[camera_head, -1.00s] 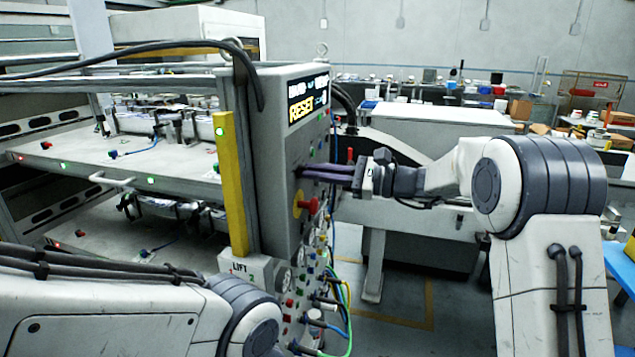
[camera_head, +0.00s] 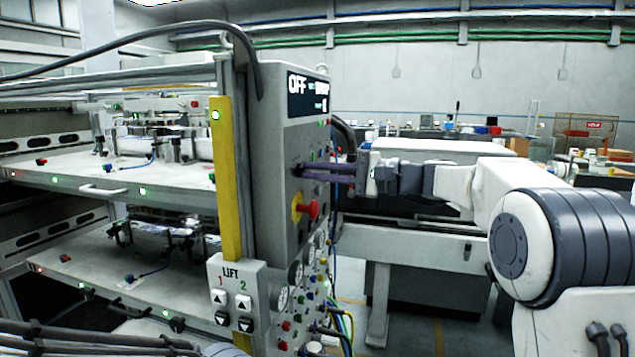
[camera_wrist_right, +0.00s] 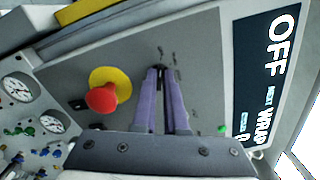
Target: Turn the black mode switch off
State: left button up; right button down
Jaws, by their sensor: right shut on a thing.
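The control panel (camera_head: 285,140) is a grey box, and its display (camera_head: 308,93) reads OFF in large white letters. The same display (camera_wrist_right: 268,80) shows OFF in the right wrist view. My right gripper (camera_head: 303,170) reaches in from the right to the panel face. Its long purple fingers (camera_wrist_right: 159,72) are shut on the small black mode switch (camera_wrist_right: 161,68), which is mostly hidden between the tips. My left gripper is out of view; only part of the left arm shows at the bottom left.
A red emergency button (camera_head: 309,209) on a yellow plate sits just below my right fingers. Gauges, cables and the LIFT button box (camera_head: 236,296) are lower down. A yellow post (camera_head: 228,180) stands left of the panel.

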dwell(0.4)
jog(key=c, duration=1)
grip_release()
jog(key=shift+o, duration=0.2)
jog(key=shift+d, duration=0.1)
jog(key=b+v, duration=0.1)
jog(key=v, duration=0.9)
jog(key=shift+d, duration=0.2)
